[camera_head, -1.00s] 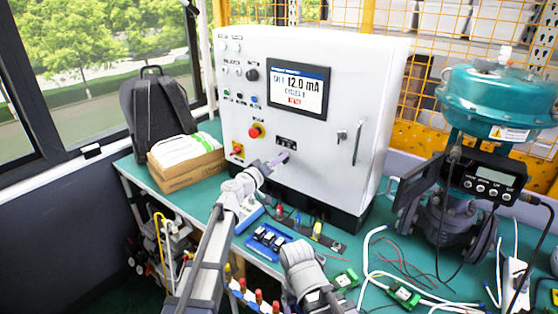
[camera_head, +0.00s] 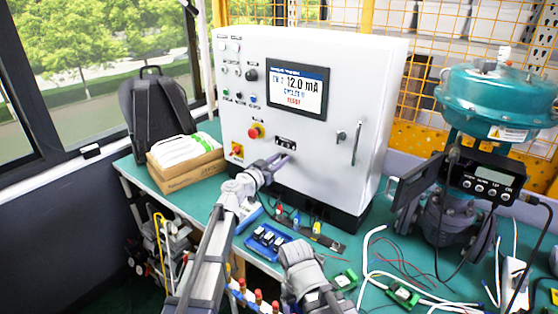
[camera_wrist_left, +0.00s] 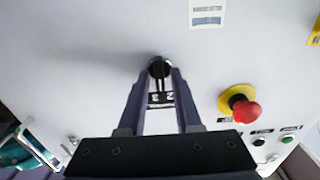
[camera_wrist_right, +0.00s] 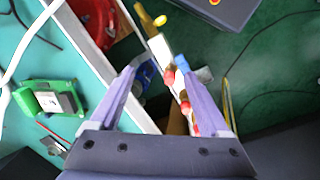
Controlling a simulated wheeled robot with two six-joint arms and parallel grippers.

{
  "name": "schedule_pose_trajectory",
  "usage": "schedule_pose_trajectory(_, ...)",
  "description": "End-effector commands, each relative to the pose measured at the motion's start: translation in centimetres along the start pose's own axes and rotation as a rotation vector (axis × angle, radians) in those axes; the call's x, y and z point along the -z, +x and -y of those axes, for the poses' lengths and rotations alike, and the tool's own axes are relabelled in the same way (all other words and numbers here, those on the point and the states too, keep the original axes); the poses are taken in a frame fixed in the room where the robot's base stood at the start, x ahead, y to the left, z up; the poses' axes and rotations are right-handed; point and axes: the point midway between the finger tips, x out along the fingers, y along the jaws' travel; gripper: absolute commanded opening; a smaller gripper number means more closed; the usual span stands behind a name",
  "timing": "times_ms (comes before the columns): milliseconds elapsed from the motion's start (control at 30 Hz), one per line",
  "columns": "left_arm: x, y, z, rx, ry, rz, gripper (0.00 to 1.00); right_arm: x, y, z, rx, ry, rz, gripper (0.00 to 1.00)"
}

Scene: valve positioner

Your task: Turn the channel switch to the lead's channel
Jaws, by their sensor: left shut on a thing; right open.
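The channel switch is a small black round knob (camera_wrist_left: 159,66) on the white cabinet door (camera_head: 330,165). A black number plate (camera_wrist_left: 160,98) lies beside it in the left wrist view; this plate (camera_head: 286,143) is just above the gripper in the head view. My left gripper (camera_wrist_left: 159,76) is shut on the knob, one finger each side, hiding much of it. The cabinet's screen (camera_head: 298,90) reads 12.0 mA; its channel character is too small to read surely. My right gripper (camera_wrist_right: 168,76) is open above the bench's front edge. Its fingertips are not clear in the head view.
A red emergency stop (camera_head: 255,131) sits left of my left gripper. Coloured plugs stand by a dark strip (camera_head: 325,240) before the cabinet. Green terminal blocks (camera_head: 403,295) and white cables lie right. A teal valve (camera_head: 500,100) with positioner stands at the right. A cardboard box (camera_head: 185,172) stands left.

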Motion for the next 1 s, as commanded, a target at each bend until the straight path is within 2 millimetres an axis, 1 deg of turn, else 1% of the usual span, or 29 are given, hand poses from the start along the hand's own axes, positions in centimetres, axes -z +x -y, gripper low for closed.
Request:
schedule_pose_trajectory(300, -0.03, -0.01, -0.17, 0.001, 0.299, 0.000, 0.00, 0.00, 0.03, 0.00, 0.000, 0.000, 0.000, 0.80)
schedule_pose_trajectory(600, -0.10, 0.00, -0.31, 0.000, 0.552, 0.000, 0.00, 0.01, 0.10, 0.01, 0.000, 0.000, 0.000, 0.80)
schedule_pose_trajectory(800, -0.14, -0.01, -0.37, 0.000, 0.677, 0.000, 0.00, 0.01, 0.14, 0.01, 0.000, 0.000, 0.000, 0.80)
schedule_pose_trajectory(1000, -0.17, 0.00, -0.41, 0.000, 0.755, 0.000, 0.00, 0.01, 0.16, 0.02, 0.000, 0.000, 0.000, 0.80)
